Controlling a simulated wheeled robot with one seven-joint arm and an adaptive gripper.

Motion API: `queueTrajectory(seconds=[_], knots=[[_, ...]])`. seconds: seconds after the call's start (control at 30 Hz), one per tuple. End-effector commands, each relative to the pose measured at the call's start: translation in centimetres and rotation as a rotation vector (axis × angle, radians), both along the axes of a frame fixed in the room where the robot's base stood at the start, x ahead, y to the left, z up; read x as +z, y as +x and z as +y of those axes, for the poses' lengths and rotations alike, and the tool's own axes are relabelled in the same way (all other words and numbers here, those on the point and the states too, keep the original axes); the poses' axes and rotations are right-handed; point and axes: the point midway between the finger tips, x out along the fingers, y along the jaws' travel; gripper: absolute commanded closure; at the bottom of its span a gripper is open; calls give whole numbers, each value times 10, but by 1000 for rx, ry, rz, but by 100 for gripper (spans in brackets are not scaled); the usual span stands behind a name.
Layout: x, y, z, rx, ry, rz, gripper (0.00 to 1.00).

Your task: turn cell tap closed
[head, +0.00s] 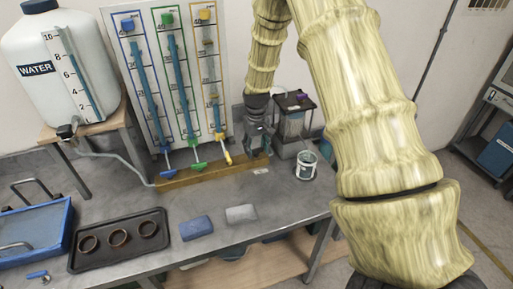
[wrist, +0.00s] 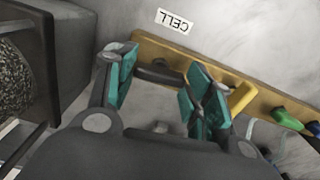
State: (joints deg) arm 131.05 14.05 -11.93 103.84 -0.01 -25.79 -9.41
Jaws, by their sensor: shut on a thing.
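The cell tap shows in the wrist view as a dark handle (wrist: 158,73) on the yellow-brown rail, close to the white CELL label (wrist: 174,21). My gripper (wrist: 161,80) has its teal pads on either side of this handle and is shut on it. In the head view my gripper (head: 258,142) reaches down at the right end of the wooden rail (head: 205,176). There it hides the tap. The CELL label (head: 261,171) lies flat on the bench in front of it. I cannot tell the tap's exact angle.
A yellow lever (wrist: 241,97) sits close beside my right finger, with a green lever (wrist: 287,119) beyond it. The bench between can and blue sponge (head: 196,228) holds a grey block (head: 240,214).

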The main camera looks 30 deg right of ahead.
Motion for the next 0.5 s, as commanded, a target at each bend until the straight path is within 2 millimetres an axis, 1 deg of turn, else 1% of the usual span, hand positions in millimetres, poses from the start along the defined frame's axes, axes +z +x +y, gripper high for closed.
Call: queueTrajectory(seconds=[0.2, 0.5], knots=[[1, 2, 0, -71, -2, -4, 72], [1, 2, -1, -96, -2, -5, 72]])
